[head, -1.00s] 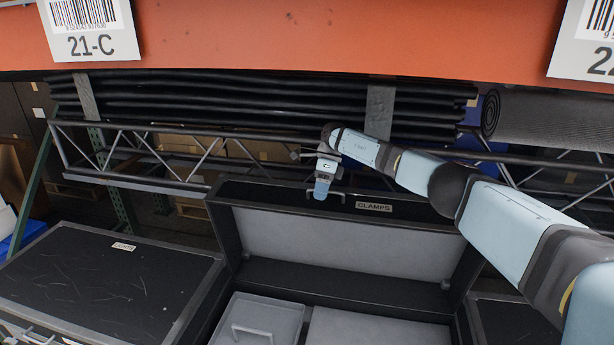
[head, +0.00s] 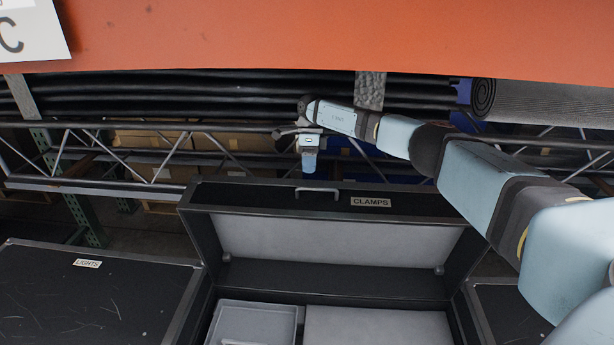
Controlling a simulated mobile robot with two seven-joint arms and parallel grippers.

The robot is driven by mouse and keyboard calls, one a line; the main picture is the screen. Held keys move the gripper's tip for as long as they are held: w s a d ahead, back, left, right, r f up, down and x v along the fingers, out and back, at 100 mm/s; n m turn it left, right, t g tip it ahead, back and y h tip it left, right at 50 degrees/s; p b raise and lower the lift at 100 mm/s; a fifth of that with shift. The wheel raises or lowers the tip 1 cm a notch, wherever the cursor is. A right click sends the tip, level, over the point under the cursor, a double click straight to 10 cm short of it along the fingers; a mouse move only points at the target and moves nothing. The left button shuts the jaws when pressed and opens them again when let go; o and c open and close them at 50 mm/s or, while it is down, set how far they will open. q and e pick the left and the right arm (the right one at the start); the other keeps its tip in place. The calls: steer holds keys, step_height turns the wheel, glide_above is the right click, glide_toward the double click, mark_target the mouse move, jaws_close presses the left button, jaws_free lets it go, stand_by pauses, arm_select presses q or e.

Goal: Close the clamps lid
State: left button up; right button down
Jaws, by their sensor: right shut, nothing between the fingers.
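The clamps tote stands open in the lower middle of the head view. Its raised lid (head: 330,245) has a pale grey inner face and a black front edge with a small handle (head: 317,191) and a CLAMPS label (head: 370,202). My right gripper (head: 308,170) points down just above the lid's top edge, by the handle. It is shut and empty, and appears apart from the lid. My left gripper is out of view.
A grey bin (head: 255,322) sits inside the tote. A closed LIGHTS tote (head: 95,300) stands to the left, and another dark tote (head: 510,310) to the right. Behind are a metal truss (head: 150,165) and black rolls (head: 230,95). An orange beam (head: 330,35) crosses the top.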

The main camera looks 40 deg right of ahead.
mark_target(306, 199)
steer(key=shift+x, duration=0.95)
steer(key=shift+s+a+r+p, duration=0.15)
steer(key=shift+s+a+p, duration=0.15)
steer(key=shift+s+a, duration=0.25)
steer(key=shift+s+a+r+p, duration=0.15)
steer(key=shift+s+a+p, duration=0.2)
steer(key=shift+s, duration=0.3)
steer(key=shift+s+a, duration=0.3)
steer(key=shift+a, duration=0.05)
steer(key=shift+a+f, duration=0.1)
